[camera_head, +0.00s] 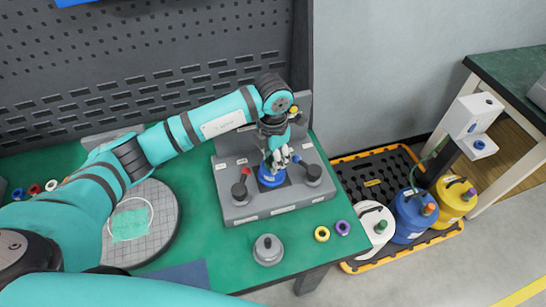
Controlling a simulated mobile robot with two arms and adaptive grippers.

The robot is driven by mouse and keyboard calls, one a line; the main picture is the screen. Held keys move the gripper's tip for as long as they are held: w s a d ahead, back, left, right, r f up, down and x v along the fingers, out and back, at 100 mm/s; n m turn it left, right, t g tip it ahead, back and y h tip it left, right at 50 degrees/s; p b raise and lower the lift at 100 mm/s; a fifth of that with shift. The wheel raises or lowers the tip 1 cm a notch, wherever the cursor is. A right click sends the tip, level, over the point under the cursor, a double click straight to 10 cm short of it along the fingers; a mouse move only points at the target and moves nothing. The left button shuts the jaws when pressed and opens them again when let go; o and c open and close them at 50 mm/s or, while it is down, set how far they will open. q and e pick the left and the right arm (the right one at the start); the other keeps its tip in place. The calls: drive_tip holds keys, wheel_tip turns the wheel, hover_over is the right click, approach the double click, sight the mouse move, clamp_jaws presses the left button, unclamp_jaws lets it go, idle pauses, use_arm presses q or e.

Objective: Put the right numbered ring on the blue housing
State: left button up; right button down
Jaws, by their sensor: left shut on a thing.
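The blue housing (267,181) stands on a grey test fixture (240,212) on the green table. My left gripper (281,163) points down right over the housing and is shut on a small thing. The fingers hide that thing and the housing's top, so I cannot tell what it is or whether it touches the housing. A yellow ring (322,234) and a purple ring (343,228) lie at the table's right front. A red ring (35,189) and a white ring (51,185) lie at the far left. No numbers are readable. My right gripper is out of view.
Two dark-knobbed clamps (240,188) (313,172) flank the housing. A grey round part (267,250) stands in front of the fixture. A round gridded plate (165,220) lies at the left. White, blue and yellow canisters (410,215) stand on a pallet right of the table.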

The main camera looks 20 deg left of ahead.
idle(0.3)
use_arm(q)
drive_tip(key=o, duration=0.9)
drive_tip(key=shift+c, duration=0.2)
wheel_tip(320, 180, up, 9)
drive_tip(key=p, duration=0.4)
drive_tip(key=shift+p, duration=0.35)
